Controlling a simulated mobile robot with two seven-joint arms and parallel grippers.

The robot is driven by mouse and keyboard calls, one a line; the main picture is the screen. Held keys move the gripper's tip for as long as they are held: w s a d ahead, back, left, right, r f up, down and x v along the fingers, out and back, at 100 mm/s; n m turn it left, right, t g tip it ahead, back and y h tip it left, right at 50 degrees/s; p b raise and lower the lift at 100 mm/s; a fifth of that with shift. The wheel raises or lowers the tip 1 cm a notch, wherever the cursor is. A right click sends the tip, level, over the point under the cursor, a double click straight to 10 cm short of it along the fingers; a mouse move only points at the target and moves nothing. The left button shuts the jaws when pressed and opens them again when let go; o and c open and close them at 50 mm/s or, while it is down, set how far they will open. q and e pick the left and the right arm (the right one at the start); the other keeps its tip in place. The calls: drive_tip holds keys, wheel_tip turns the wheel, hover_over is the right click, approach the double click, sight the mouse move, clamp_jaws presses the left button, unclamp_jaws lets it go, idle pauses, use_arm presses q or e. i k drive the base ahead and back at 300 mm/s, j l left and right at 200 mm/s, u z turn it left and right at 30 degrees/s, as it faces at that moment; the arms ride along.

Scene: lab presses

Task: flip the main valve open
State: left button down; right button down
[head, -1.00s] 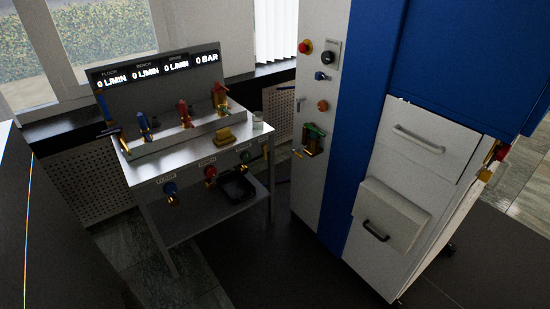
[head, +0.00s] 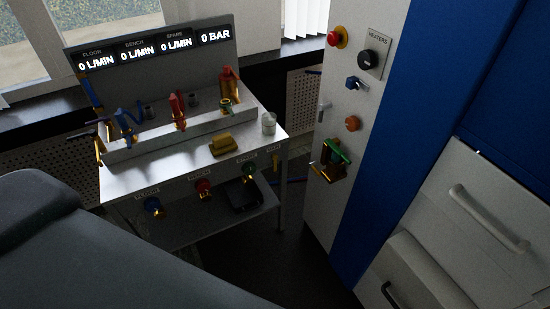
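A small metal bench (head: 190,155) carries several valves and a display panel (head: 155,55) that reads 0 L/MIN for floor, bench and spare, and 0 BAR. A dark lever with brass (head: 98,143) sits at the bench's left end. A blue-handled valve (head: 125,123), a red-handled valve (head: 178,108) and a red-topped fitting (head: 227,85) stand along its raised ledge. Blue (head: 153,206), red (head: 204,188) and green (head: 249,171) knobs are on the front. I cannot tell which valve is the main one. Neither of my grippers is in view.
A yellow block (head: 222,144) and a clear cup (head: 268,123) are on the benchtop. A black tray (head: 243,194) sits on the lower shelf. A white and blue cabinet (head: 405,130) with a red button (head: 339,38) and a green-and-brass fitting (head: 332,158) stands at right.

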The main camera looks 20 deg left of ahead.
sight(274, 157)
drive_tip(key=i+j, duration=0.7)
drive_tip(key=j, duration=0.25)
